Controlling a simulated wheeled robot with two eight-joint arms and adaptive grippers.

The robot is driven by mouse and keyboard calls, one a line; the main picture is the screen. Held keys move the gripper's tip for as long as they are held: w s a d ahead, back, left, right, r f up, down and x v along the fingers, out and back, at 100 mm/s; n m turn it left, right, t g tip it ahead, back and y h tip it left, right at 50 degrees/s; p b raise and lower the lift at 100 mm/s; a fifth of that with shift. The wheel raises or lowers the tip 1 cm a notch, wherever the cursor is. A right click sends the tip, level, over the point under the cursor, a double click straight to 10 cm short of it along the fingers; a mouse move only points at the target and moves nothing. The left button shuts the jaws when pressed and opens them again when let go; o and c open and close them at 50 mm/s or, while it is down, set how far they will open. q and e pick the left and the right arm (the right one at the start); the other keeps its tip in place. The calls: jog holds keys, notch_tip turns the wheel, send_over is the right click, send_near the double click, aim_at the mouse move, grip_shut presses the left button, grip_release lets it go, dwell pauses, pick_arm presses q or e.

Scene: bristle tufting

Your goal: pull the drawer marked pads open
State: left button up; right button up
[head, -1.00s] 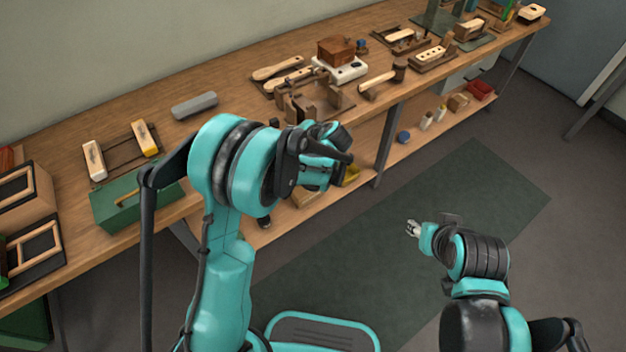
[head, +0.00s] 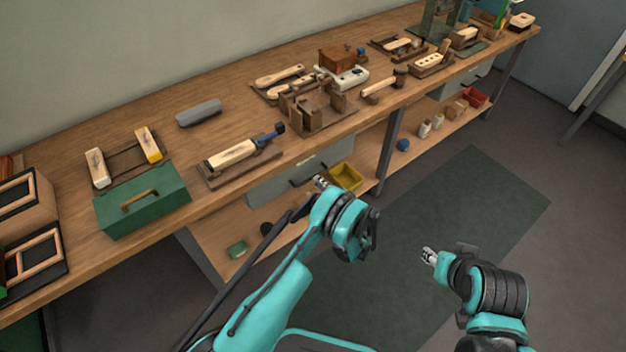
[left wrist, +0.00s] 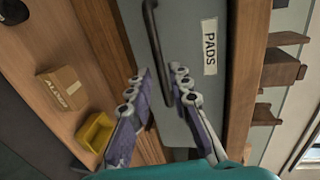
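The drawer marked pads shows a grey front with a white PADS label in the left wrist view (left wrist: 193,75). Its dark bar handle (left wrist: 155,40) runs along the front. In the head view the grey drawer (head: 268,188) sits under the bench top and looks closed. My left gripper (head: 321,184) is in front of the drawer, near the handle.
A yellow bin (head: 346,177) stands on the lower shelf close to my left gripper. A bench leg (head: 388,150) is to its right. The bench top (head: 225,130) holds brushes, wooden fixtures and a green toolbox (head: 150,207). The floor mat (head: 470,195) is clear.

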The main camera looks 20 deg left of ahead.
aim_at(312, 177)
pick_arm(q)
jog(key=b+x, duration=0.1)
jog(key=x, duration=0.4)
jog(key=shift+c, duration=0.3)
grip_shut()
